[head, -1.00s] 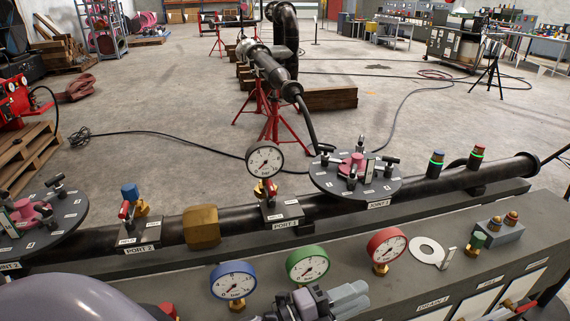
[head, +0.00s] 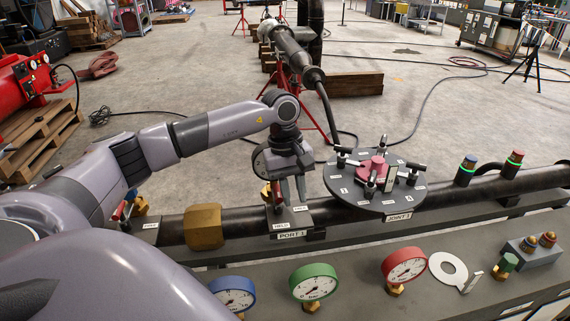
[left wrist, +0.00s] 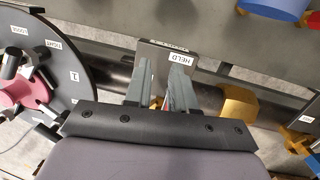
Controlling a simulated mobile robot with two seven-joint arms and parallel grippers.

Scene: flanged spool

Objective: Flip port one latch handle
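The port one block (head: 322,233), labelled PORT 1, stands on the dark pipe between a brass fitting and the joint disc. Its red latch handle (head: 267,194) is mostly hidden behind my left gripper (head: 291,202) in the head view. The gauge behind it is largely covered too. The gripper points down over the block with its fingers apart. In the left wrist view, the two fingers (left wrist: 160,82) straddle a gap above the block's plate (left wrist: 150,52), beside a HELD label. A bit of brass shows between them; I cannot tell whether they touch the handle. My right gripper is out of view.
The joint disc (head: 345,196) with black clamps and a pink hub is close on the right. The brass fitting (head: 204,228) is on the left. Blue (head: 233,293), green (head: 314,284) and red (head: 404,266) gauges stand on the front panel.

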